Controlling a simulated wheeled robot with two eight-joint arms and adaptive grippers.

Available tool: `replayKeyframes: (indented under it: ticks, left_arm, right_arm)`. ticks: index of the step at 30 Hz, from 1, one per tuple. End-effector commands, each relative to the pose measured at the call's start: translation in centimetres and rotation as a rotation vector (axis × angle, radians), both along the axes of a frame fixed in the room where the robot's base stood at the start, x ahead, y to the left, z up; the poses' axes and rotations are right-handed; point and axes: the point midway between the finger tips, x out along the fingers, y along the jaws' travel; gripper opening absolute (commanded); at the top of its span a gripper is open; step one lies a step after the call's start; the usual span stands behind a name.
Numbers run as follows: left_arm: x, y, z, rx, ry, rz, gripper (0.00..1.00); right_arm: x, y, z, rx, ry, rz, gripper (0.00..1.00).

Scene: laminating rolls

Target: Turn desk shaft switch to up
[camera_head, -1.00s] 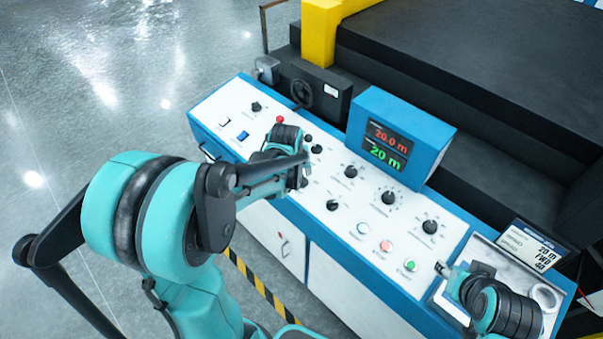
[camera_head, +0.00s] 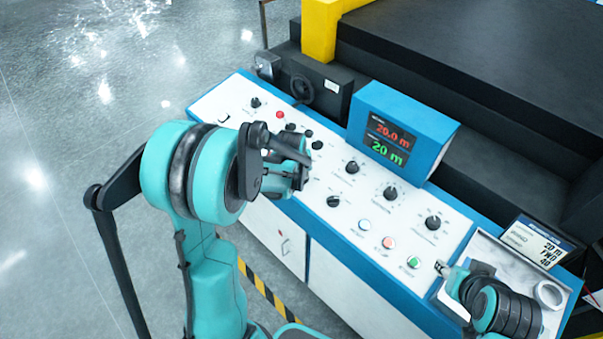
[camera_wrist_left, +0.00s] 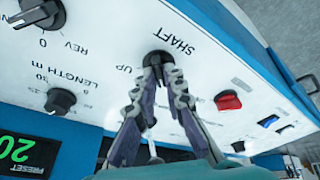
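The shaft switch is a black knob (camera_wrist_left: 158,60) on the white desk panel, below the printed word SHAFT and beside UP in the left wrist view. My left gripper (camera_wrist_left: 161,74) has its two fingertips drawn close together at this knob, apparently pinching its handle; the exact contact is partly hidden by the tips. In the head view my left arm covers the gripper's tips and the shaft switch. My right gripper (camera_head: 442,268) is at the lower right over the desk's tray end, away from the knobs; its finger opening is too small to tell.
The panel (camera_head: 340,225) carries other knobs, including a length knob (camera_wrist_left: 60,101), a red switch (camera_wrist_left: 228,100) and a blue switch (camera_wrist_left: 268,120) nearby. A blue display box (camera_head: 405,125) stands behind the panel. A white roll (camera_head: 549,294) lies in the right tray.

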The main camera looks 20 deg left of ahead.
Motion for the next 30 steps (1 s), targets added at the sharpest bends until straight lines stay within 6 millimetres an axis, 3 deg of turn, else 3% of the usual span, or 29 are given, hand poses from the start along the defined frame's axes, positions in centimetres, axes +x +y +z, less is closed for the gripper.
replayKeyframes:
  ticks: [16, 30]
  left_arm:
    - [-0.1, 0.1, -0.1, 0.012, -0.004, -0.07, 0.0]
    - [-0.1, 0.2, -0.2, 0.074, -0.027, -0.45, 0.0]
  right_arm:
    - [0.0, 0.0, -0.4, 0.0, 0.0, 0.0, 0.4]
    - [0.0, 0.0, -1.7, 0.0, 0.0, 0.0, 0.4]
